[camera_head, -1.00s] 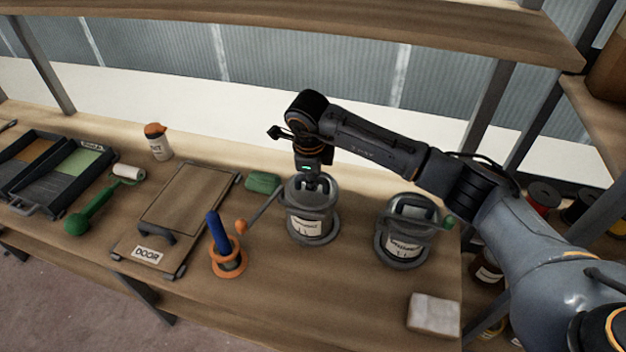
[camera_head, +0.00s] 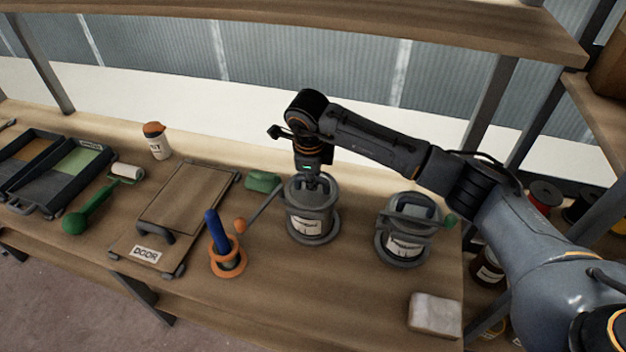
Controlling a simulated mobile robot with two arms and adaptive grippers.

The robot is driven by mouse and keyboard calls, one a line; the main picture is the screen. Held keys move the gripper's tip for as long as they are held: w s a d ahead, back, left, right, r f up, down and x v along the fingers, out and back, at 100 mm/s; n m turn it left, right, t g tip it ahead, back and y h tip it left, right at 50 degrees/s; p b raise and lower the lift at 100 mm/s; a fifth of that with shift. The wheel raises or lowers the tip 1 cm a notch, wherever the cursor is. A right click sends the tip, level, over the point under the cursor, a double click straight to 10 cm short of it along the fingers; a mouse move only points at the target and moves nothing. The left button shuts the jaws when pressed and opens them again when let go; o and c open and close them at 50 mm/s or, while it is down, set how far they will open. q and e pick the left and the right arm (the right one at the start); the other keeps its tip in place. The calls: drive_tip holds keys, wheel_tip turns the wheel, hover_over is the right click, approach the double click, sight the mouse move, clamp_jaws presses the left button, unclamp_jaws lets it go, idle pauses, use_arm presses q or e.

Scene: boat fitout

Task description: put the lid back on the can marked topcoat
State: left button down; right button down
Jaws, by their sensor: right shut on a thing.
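Two grey cans stand on the bench, a middle can (camera_head: 308,222) and a right-hand can (camera_head: 402,245). Each has a white label, too small and blurred to read surely. My right gripper (camera_head: 312,183) points straight down at the top of the middle can. It is shut on a grey piece there, apparently the lid (camera_head: 298,190), at the can's rim. Grey on grey, I cannot tell whether the lid is fully seated. The right-hand can's top shows a paler opening with a grey bar across it. My left gripper is out of view.
A rod with an orange ball (camera_head: 240,225) slants beside the middle can; a green ball (camera_head: 450,220) is beside the right one. A blue-handled tool stands in an orange ring (camera_head: 228,265). A door panel (camera_head: 185,195), paint trays, roller and white block (camera_head: 435,314) lie around.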

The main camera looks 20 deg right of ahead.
drive_tip(key=shift+f+b, duration=0.15)
drive_tip(key=shift+b, duration=0.15)
idle(0.5)
drive_tip(key=c, duration=0.7)
unclamp_jaws()
drive_tip(key=shift+r+p, duration=1.65)
drive_tip(key=shift+r, duration=1.9)
drive_tip(key=shift+s+f, duration=0.1)
drive_tip(key=shift+f, duration=0.05)
